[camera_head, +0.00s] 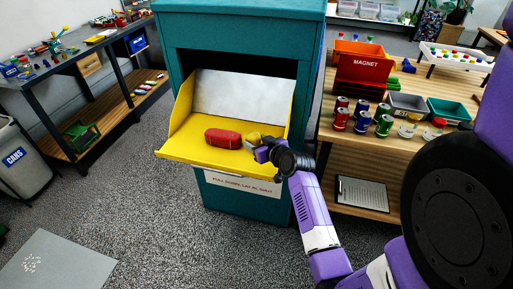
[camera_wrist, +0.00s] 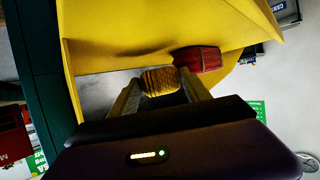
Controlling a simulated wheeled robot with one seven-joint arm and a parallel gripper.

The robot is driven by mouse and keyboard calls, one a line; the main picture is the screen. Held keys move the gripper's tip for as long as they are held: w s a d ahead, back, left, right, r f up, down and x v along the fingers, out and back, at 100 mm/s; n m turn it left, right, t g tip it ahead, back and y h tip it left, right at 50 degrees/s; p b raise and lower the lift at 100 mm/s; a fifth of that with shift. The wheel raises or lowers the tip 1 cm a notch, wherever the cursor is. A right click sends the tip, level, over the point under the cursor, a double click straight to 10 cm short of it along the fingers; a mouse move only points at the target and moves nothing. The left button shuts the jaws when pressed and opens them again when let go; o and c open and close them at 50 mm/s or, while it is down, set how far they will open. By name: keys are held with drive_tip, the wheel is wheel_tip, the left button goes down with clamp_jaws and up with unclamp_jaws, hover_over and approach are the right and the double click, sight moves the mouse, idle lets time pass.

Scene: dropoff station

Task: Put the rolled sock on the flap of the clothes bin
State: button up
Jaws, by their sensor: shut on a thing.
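The teal clothes bin (camera_head: 240,40) has its yellow flap (camera_head: 185,151) pulled down and open. My gripper (camera_head: 257,145) is over the right part of the flap, shut on a small yellow ribbed roll that looks like the rolled sock (camera_head: 252,136). In the wrist view the rolled sock (camera_wrist: 160,82) is between my two fingers (camera_wrist: 162,92), close over the yellow flap (camera_wrist: 115,35). I cannot tell whether it touches the flap. My gripper partly hides it in the head view.
A red rounded bundle (camera_head: 222,138) lies on the flap just left of the sock. The flap has yellow side walls and a grey back plate (camera_head: 240,95). A wooden shelf (camera_head: 335,128) with cans and trays stands close on the right.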

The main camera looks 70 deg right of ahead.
drive_tip(key=shift+f, duration=1.3)
drive_tip(key=shift+f, duration=0.15)
drive_tip(key=o, duration=1.3)
drive_tip(key=shift+o, duration=0.2)
